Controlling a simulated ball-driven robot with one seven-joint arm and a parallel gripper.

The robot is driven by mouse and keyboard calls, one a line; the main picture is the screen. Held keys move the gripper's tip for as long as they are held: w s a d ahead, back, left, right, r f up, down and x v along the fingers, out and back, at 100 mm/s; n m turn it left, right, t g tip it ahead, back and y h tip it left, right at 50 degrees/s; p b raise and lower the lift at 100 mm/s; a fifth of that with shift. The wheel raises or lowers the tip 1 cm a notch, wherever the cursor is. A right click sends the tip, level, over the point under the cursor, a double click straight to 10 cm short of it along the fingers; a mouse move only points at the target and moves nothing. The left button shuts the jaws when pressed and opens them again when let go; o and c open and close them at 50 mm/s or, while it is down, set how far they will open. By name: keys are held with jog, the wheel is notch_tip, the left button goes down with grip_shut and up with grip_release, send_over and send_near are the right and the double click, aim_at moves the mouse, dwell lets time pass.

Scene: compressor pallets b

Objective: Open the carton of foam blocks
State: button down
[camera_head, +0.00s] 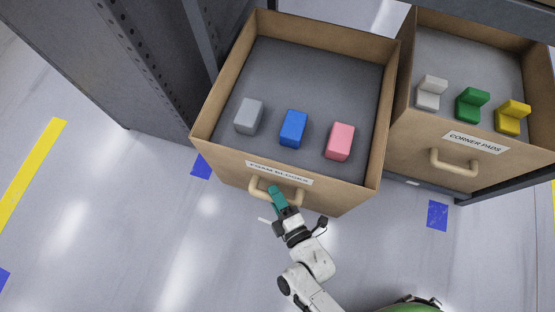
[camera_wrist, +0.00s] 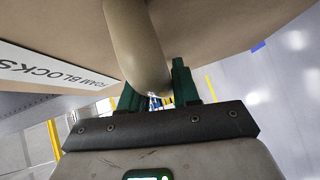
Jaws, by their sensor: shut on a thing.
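The carton of foam blocks (camera_head: 213,104) is a brown drawer-like box in the head view, with a "FOAM BLOCKS" label and a tan handle (camera_head: 260,188) on its front. It stands pulled out from the rack, its inside showing. Inside lie a grey block (camera_head: 249,116), a blue block (camera_head: 293,128) and a pink block (camera_head: 340,141). My gripper (camera_head: 275,190) is shut on the handle. In the wrist view the handle (camera_wrist: 136,45) runs between the green fingers of my gripper (camera_wrist: 158,92), and part of the label shows at the left.
The corner pads carton (camera_head: 412,158) stands at the right, also showing its inside, with white, green and yellow pads. Its handle (camera_head: 455,163) is free. A grey rack post (camera_head: 135,60) stands at the left. The floor in front is clear, with blue and yellow markings.

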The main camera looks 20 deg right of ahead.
jog(key=c, duration=0.9)
grip_release()
jog(key=shift+s, duration=0.1)
jog(key=p+v, duration=0.2)
jog(key=v, duration=0.8)
jog(key=shift+s, duration=0.3)
